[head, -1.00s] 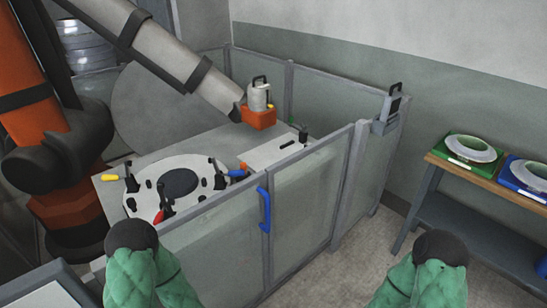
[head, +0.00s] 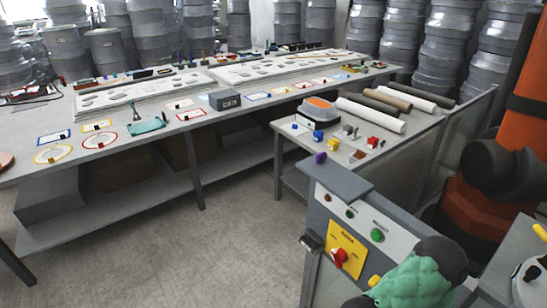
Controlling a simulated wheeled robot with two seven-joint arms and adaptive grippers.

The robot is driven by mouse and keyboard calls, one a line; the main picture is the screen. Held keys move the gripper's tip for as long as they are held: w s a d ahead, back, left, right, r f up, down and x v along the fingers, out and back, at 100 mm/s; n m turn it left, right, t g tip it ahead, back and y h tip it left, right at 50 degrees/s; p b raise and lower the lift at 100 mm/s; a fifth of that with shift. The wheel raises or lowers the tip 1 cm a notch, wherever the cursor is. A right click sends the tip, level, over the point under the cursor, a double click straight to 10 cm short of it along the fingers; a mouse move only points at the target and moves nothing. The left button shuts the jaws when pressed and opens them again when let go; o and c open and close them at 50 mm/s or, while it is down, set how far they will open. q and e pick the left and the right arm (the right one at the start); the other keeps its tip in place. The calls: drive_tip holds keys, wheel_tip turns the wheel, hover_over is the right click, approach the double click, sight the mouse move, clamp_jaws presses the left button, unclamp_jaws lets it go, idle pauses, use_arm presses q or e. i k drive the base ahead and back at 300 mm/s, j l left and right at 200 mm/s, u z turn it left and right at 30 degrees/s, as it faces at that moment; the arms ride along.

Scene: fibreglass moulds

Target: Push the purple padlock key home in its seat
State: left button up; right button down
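A small purple object (head: 320,158), possibly the padlock key, shows at the near edge of the low side table, just behind the grey control box. It is too small to tell its shape or whether it sits in a seat. The control box (head: 350,190) has a yellow plate (head: 346,252) with a red switch (head: 340,256), and a dark metal piece (head: 311,241) on its left side. A green-sleeved arm of mine, apparently the left, is at the lower right over the box's lower corner. Neither gripper's fingers can be made out.
The side table (head: 290,140) holds blue and red blocks, an orange-topped box (head: 319,107) and several rolls (head: 370,113). A long workbench (head: 50,165) with mats and tools runs behind. A robot arm (head: 508,150) stands at right. Floor (head: 220,260) is free at left.

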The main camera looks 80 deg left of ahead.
sight(320, 157)
drive_tip(key=u, duration=2.35)
